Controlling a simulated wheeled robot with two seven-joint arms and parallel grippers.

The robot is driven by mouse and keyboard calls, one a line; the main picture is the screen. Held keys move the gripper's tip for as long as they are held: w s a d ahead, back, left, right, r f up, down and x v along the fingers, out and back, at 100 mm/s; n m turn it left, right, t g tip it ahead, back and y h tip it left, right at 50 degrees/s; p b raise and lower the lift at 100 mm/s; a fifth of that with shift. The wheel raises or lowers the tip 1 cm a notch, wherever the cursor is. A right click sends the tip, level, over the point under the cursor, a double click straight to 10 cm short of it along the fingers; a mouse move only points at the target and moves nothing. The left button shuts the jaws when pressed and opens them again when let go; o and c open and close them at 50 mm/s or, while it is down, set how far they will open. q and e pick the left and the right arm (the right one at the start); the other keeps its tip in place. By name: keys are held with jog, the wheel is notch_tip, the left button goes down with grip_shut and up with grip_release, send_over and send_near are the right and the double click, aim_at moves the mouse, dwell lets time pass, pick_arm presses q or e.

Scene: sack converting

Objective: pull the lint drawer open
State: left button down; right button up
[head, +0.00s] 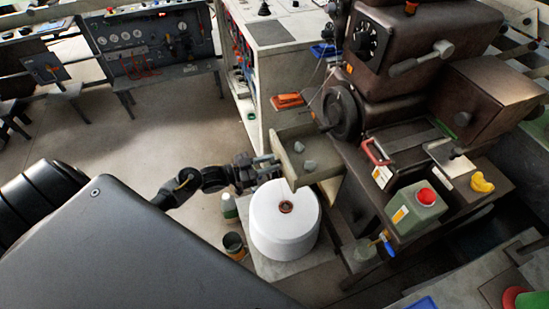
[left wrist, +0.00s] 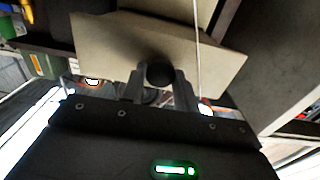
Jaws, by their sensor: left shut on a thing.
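The lint drawer (head: 291,164) is a beige tray standing out from the dark machine (head: 385,90), with its inside showing and grey lumps (head: 309,166) in it. Its flat front panel (left wrist: 105,50) fills the upper part of the left wrist view. My left gripper (head: 268,164) is at the drawer's front. In the left wrist view its fingers (left wrist: 160,84) are shut on the dark round knob (left wrist: 160,73) of that panel. My right gripper is in neither view.
A large white thread cone (head: 284,225) stands just below the drawer, with a thin thread rising past the drawer front. A green bottle (head: 229,207) and a dark open tin (head: 234,244) are left of the cone. A green canister (head: 415,208) stands on the machine's shelf.

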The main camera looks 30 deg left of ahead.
pick_arm(q)
jog(key=shift+s+a, duration=0.35)
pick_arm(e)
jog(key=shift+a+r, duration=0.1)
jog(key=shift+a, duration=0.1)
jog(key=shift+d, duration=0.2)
pick_arm(q)
jog(key=c, duration=1.4)
grip_release()
jog(key=o, duration=0.3)
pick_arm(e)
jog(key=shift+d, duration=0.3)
pick_arm(q)
jog(key=b+v, duration=0.1)
jog(key=v, duration=0.9)
jog(key=shift+s+a, duration=0.25)
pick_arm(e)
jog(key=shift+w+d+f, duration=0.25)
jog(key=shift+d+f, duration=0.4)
